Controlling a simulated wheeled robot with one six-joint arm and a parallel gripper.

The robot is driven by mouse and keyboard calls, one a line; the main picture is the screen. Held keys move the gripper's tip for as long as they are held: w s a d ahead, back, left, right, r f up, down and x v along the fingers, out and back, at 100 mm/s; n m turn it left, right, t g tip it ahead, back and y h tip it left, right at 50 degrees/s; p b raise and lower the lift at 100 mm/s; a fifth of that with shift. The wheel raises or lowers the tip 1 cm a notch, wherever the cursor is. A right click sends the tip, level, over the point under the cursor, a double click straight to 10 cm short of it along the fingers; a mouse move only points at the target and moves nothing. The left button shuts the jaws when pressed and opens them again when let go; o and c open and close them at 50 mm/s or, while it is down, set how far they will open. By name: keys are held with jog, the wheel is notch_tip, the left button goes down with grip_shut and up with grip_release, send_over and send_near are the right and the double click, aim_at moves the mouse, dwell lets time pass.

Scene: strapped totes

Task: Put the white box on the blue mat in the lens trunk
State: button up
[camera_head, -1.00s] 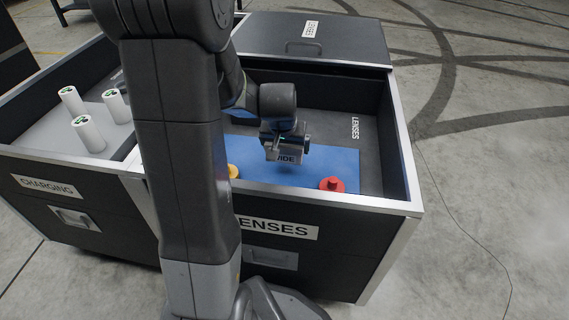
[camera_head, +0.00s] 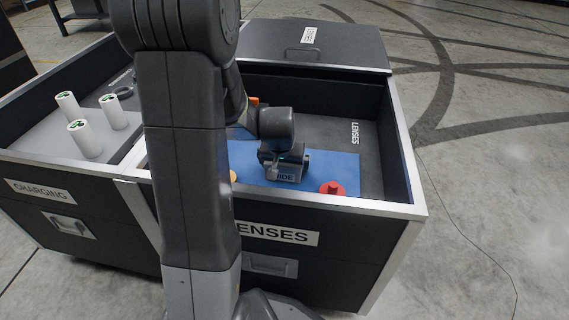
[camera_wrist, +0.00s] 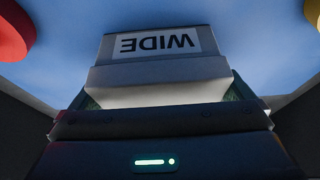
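The white box (camera_head: 286,178) bears a "WIDE" label and looks grey in shadow. It is at my gripper (camera_head: 284,160), over the blue mat (camera_head: 346,166) in the lens trunk (camera_head: 405,165). In the wrist view the box (camera_wrist: 158,72) sits between the sides of my gripper (camera_wrist: 160,100), which looks shut on it. The box is low, at or just above the mat; I cannot tell whether it touches. My arm hides part of the mat and trunk.
A red knob-like piece (camera_head: 332,189) is on the mat right of the box, and a yellow piece (camera_head: 233,176) is left, partly hidden. The charging trunk (camera_head: 40,193) at left holds several white cylinders (camera_head: 84,138). The trunk's raised walls surround the mat.

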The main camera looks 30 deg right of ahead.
jog(key=p+v, duration=0.4)
jog(key=v, duration=0.8)
jog(key=shift+p, duration=0.3)
